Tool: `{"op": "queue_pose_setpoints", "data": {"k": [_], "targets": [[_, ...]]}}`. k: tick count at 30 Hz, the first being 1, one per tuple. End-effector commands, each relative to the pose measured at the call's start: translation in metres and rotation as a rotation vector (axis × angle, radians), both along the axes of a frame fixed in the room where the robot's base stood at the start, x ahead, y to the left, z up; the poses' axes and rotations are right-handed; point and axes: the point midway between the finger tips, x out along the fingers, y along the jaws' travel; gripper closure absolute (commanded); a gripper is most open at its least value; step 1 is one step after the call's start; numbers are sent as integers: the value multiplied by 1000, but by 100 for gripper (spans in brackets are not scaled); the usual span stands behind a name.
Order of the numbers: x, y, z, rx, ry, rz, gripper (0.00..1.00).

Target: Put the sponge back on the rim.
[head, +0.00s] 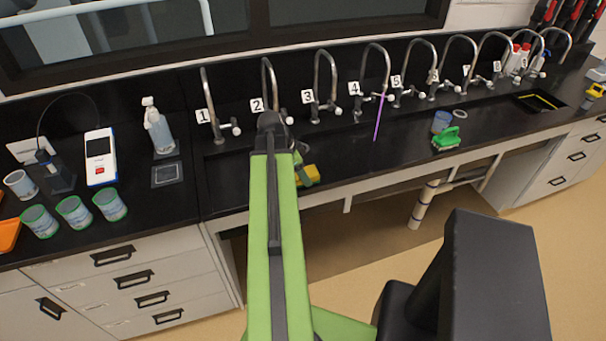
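A yellow sponge (309,174), with some green on it, shows just right of my green arm, by the front rim (345,174) of the long black trough under the taps. My arm hides part of it. My gripper (299,157) is mostly hidden behind the end of my arm; a small dark part of it shows right above the sponge. I cannot tell whether its fingers are around the sponge or only near it, or whether the sponge rests on the rim.
Numbered taps (318,88) line the back, a purple strip (379,118) hanging at one. A green brush (447,139) and blue cup (441,121) stand right. Left are a spray bottle (157,128), white meter (100,156) and several cups (74,211).

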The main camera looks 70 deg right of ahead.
Motion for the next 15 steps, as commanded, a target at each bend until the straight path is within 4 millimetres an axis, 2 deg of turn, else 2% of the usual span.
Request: {"op": "queue_pose_setpoints", "data": {"k": [1,2,6,15], "targets": [[0,0,-4,0,0,0,77],[0,0,-2,0,0,0,42],[0,0,-2,0,0,0,24],[-1,0,-1,0,0,-1,23]]}}
